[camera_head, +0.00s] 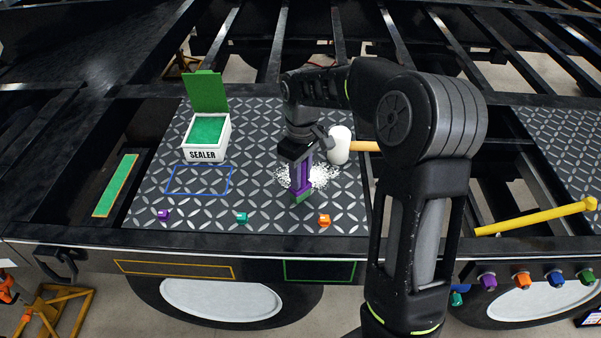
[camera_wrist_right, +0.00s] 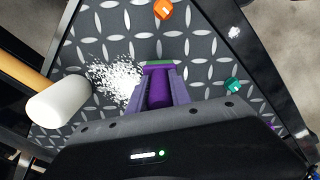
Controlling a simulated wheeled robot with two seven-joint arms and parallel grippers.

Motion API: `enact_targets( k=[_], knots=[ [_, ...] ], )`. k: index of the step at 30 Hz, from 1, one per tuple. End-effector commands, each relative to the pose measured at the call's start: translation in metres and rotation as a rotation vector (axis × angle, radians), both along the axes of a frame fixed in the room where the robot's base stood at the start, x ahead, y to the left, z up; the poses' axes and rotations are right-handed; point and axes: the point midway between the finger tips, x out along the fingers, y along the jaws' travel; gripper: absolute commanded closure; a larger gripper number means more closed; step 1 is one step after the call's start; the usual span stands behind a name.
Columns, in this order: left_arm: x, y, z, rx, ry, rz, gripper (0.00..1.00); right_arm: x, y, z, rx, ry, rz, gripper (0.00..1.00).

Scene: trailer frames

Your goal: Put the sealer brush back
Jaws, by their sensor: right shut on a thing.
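My right gripper (camera_head: 301,181) is shut on the sealer brush (camera_head: 302,198), which points down over the diamond-plate deck. The brush has a purple handle and a green end. In the right wrist view, the handle of the brush (camera_wrist_right: 159,88) sits between the purple fingers of my right gripper (camera_wrist_right: 160,78), and its green end shows beyond them. I cannot tell whether it touches the deck. The white SEALER box (camera_head: 203,153) stands to the left with its green lid (camera_head: 205,92) open and green contents inside. My left gripper is not in view.
A white-headed mallet (camera_head: 339,146) lies right of the brush, beside scattered white granules (camera_head: 322,177). A blue outline (camera_head: 200,179) marks bare deck. Purple (camera_head: 163,214), teal (camera_head: 241,217) and orange (camera_head: 324,219) pieces line the front. A green strip (camera_head: 116,186) lies far left.

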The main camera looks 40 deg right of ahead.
Motion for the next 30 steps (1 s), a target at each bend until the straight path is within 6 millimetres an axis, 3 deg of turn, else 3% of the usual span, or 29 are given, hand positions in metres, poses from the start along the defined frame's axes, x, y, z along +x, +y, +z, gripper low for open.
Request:
enact_targets(
  k=[9, 10, 17, 30],
  knots=[
    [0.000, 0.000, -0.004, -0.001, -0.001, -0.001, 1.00, 0.000, 0.000, -0.004, 0.000, -0.001, -0.001, 1.00],
    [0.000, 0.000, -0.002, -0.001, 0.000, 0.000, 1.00, 0.000, 0.000, -0.003, 0.000, -0.001, -0.001, 0.73],
    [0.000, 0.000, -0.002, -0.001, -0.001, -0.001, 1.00, 0.000, 0.000, -0.003, 0.000, -0.001, -0.001, 0.54],
    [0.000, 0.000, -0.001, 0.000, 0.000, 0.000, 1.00, 0.001, -0.001, 0.008, 0.000, -0.005, -0.001, 0.53]
  ],
)
